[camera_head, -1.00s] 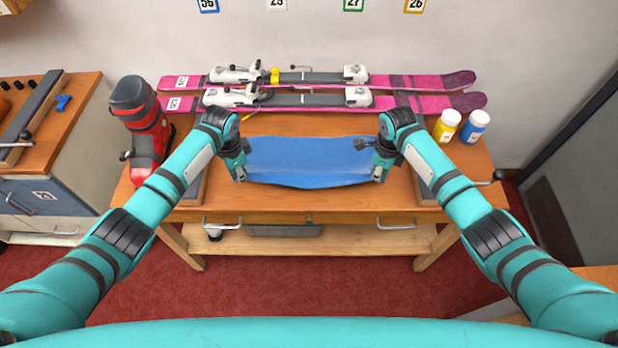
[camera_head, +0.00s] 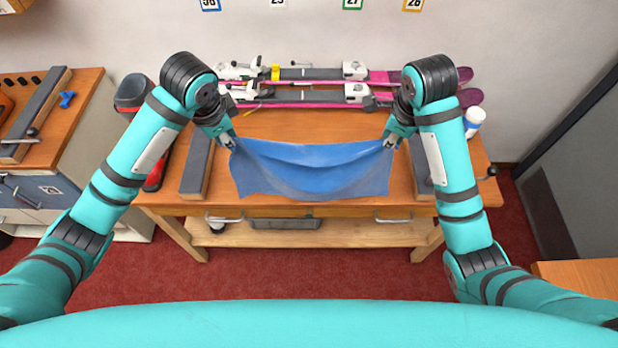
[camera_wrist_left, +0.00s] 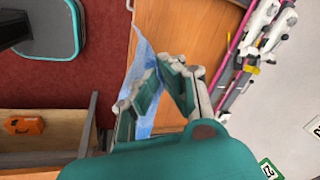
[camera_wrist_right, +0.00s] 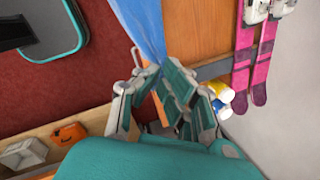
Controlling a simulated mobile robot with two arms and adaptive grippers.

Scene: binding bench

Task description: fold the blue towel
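The blue towel (camera_head: 310,170) hangs between my two grippers over the bench in the head view, its upper edge sagging in the middle and its lower part draped near the bench's front edge. My left gripper (camera_head: 232,145) is shut on its upper left corner, and the towel also shows past the fingers in the left wrist view (camera_wrist_left: 146,62). My right gripper (camera_head: 389,146) is shut on its upper right corner; the towel shows in the right wrist view (camera_wrist_right: 143,25). I cannot tell whether the towel's lower edge touches the bench.
Two pink skis (camera_head: 390,77) with bindings lie along the back of the wooden bench (camera_head: 310,122). A red boot (camera_head: 155,172) stands at the left, partly behind my arm. A blue bottle (camera_head: 473,121) stands at the right. Grey blocks (camera_head: 197,166) flank the towel.

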